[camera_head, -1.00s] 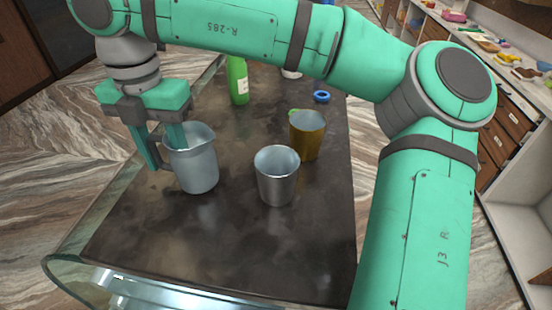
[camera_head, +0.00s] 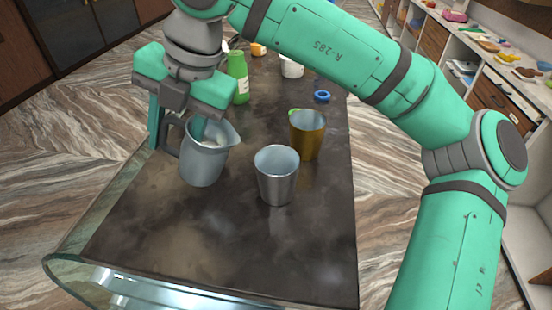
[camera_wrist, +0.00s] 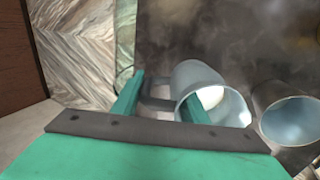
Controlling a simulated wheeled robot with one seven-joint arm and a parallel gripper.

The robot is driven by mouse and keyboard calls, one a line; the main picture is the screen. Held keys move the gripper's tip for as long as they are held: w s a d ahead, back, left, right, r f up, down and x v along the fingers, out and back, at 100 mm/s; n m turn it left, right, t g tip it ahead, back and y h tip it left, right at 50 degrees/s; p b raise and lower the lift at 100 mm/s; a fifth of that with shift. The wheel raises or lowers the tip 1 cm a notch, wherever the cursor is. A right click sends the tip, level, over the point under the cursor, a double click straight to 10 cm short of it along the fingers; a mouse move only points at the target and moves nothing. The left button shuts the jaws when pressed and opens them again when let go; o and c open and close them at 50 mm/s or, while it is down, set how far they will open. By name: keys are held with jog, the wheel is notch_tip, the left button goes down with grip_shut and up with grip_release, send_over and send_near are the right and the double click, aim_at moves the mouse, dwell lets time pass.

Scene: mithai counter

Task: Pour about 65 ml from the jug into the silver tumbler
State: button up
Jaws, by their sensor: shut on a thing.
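The jug (camera_head: 203,163) is grey-blue with a spout, and it stands at the left of the counter in the head view, slightly tilted with its spout to the right. White liquid shows inside it in the wrist view (camera_wrist: 210,97). My gripper (camera_head: 178,132) is shut on the jug, one finger inside its mouth and the other outside by the handle (camera_head: 170,135). It also shows in the wrist view (camera_wrist: 163,100). The silver tumbler (camera_head: 277,178) stands upright to the right of the jug, apart from it. It looks empty; it also shows in the wrist view (camera_wrist: 290,122).
A golden tumbler (camera_head: 308,137) stands just behind the silver one. A green bottle (camera_head: 239,78), a white cup (camera_head: 291,68), a blue ring (camera_head: 322,96) and an orange item (camera_head: 258,49) are farther back. The front of the dark counter (camera_head: 220,245) is clear.

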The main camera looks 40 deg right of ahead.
aim_at(189, 120)
jog(key=r, duration=0.1)
jog(key=s+d+r+t+y, duration=0.2)
jog(key=shift+r, duration=0.15)
jog(key=shift+s+d+r+t+y, duration=0.2)
jog(key=shift+r+t+y, duration=0.25)
jog(key=shift+r+t, duration=0.2)
jog(key=shift+s+d+r+t+y, duration=0.1)
jog(key=shift+s+r+t+y, duration=0.1)
jog(key=shift+r+t+y, duration=0.35)
jog(key=shift+s+d+r+t, duration=0.1)
jog(key=shift+s+r+t, duration=0.05)
jog(key=shift+r+t, duration=0.35)
jog(key=shift+s+d+r+y, duration=0.1)
jog(key=shift+r+y, duration=0.2)
jog(key=shift+y, duration=0.1)
jog(key=shift+s+d+r+t, duration=0.1)
jog(key=shift+s+r+t, duration=0.05)
jog(key=shift+r+t, duration=0.15)
jog(key=shift+s+d+r+t+y, duration=0.1)
jog(key=shift+r+t+y, duration=0.05)
jog(key=shift+t+y, duration=0.2)
jog(key=shift+s+d+r+t+y, duration=0.35)
jog(key=shift+s+r+t+y, duration=0.1)
jog(key=shift+r+y, duration=0.1)
dwell(1.5)
